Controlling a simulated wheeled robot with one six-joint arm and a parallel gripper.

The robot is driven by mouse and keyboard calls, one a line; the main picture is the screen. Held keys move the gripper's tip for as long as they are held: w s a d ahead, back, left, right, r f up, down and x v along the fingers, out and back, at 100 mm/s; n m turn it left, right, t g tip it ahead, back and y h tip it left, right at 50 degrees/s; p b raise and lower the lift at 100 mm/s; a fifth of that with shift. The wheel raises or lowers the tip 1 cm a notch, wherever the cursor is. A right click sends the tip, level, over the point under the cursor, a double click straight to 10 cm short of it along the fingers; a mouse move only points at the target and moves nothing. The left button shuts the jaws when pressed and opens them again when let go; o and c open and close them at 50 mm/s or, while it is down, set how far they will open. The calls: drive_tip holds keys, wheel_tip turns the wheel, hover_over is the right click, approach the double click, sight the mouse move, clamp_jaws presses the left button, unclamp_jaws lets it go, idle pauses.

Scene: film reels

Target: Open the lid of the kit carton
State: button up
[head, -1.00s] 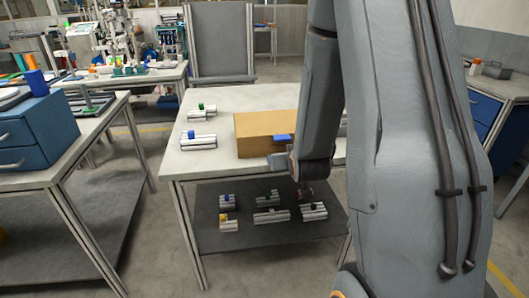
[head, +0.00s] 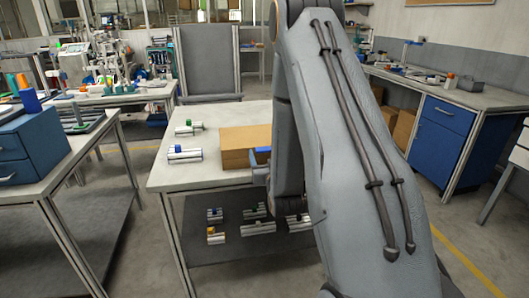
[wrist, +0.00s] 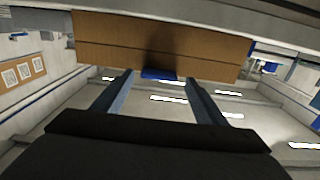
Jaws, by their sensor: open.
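The brown kit carton (head: 238,158) stands on the pale worktable (head: 172,178), and its lid looks closed. A blue tab (head: 263,149) shows at the carton's front edge, partly behind my arm. In the wrist view the carton (wrist: 110,45) spans the top, with the blue tab (wrist: 158,74) at its edge. My gripper (wrist: 158,82) is open, one finger on each side of the tab in the picture. I cannot tell whether the fingers touch it. In the head view my arm hides most of the gripper.
Aluminium blocks with a green cap (head: 188,128) and a blue cap (head: 184,153) stand left of the carton. Several capped blocks lie on the dark lower shelf (head: 210,252). A blue drawer unit (head: 30,148) is on the left table. A bench (head: 440,92) stands at right.

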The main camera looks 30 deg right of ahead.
drive_tip(key=shift+x, duration=1)
drive_tip(key=shift+c, duration=0.2)
drive_tip(key=c, duration=1.5)
